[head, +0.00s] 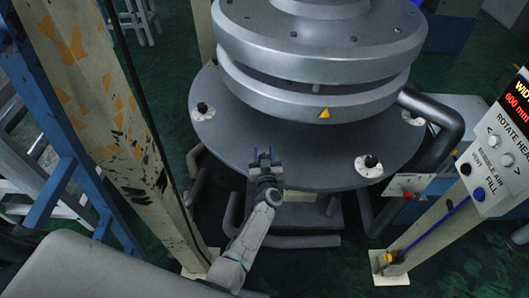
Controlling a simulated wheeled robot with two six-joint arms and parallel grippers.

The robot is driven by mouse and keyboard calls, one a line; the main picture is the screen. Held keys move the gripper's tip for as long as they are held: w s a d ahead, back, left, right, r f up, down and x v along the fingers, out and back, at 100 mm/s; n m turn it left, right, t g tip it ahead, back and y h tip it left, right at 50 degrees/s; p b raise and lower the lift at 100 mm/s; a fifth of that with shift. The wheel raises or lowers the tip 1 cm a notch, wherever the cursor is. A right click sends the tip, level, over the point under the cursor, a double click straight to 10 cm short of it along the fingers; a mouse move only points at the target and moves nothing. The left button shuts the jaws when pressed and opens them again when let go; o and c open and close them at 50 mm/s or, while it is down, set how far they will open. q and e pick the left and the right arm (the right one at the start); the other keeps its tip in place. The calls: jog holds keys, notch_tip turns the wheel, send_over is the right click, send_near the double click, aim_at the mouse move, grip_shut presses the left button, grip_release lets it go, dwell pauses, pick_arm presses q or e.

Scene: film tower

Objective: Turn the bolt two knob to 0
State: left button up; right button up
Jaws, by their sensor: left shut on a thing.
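My left gripper (264,156) is at the front edge of the round grey plate (320,172), left of centre. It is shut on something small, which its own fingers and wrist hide. I cannot read a dial or a setting there. Three dark knobs on white dials show on the plate: one at the left (202,108), one at the front right (369,163) and one at the right (412,118). No gripper is at these three. I cannot tell which knob is number two. My right gripper is not in view.
A large grey metal drum (315,50) with a yellow warning triangle stands on the plate. A thick dark pipe (446,125) curves down at the right. A control panel (495,150) stands far right. A worn beige post (105,120) rises at the left.

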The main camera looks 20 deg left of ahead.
pick_arm(q)
jog(key=shift+a+r+n+g+y, duration=0.1)
jog(key=shift+n+g+y, duration=0.2)
jog(key=shift+n+y, duration=0.3)
jog(key=o, duration=1)
jog(key=shift+s, duration=0.15)
